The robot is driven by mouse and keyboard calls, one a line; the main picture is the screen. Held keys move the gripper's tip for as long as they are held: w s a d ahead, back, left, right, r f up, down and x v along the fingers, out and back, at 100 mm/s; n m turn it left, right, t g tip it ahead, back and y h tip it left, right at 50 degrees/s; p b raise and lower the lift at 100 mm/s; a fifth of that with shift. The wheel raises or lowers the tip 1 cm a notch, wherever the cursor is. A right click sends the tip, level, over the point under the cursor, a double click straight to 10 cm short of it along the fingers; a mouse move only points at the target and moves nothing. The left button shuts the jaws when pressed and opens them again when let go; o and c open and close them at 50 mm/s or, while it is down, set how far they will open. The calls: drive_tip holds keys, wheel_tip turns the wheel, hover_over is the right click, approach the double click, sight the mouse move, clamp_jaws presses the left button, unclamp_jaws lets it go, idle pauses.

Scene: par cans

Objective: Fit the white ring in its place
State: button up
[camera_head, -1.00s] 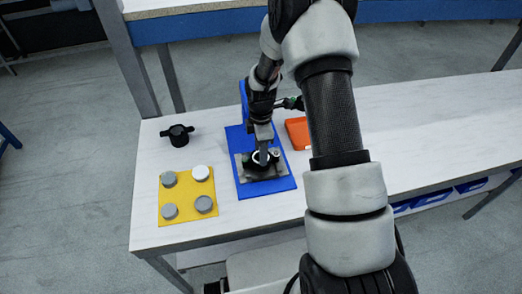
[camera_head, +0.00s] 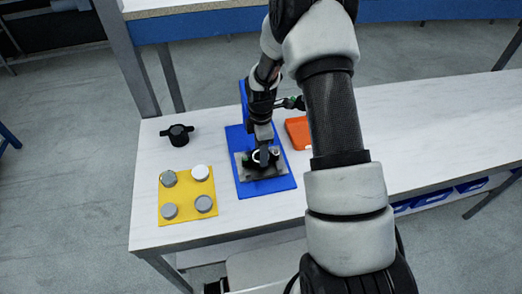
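A white ring (camera_head: 274,153) shows at my gripper (camera_head: 264,158), just above or in a dark round part on a grey block (camera_head: 249,174). The block sits on a blue base plate (camera_head: 283,186) with a blue upright behind. My gripper points down at this spot, and its fingers cover part of the ring. The fingertips are too small to tell whether they grip the ring or whether the ring is seated. A yellow mat (camera_head: 187,195) at the left carries several round caps, grey ones and one white one (camera_head: 200,173).
An orange box (camera_head: 298,132) lies right of the blue plate. My arm crosses the middle of the view. The table is clear farther right.

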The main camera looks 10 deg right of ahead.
drive_tip(key=o, duration=0.5)
drive_tip(key=shift+c, duration=0.2)
wheel_tip(320, 180, up, 18)
drive_tip(key=p, duration=0.1)
drive_tip(key=shift+f+p, duration=0.25)
drive_tip(key=shift+p, duration=0.15)
drive_tip(key=shift+w, duration=0.1)
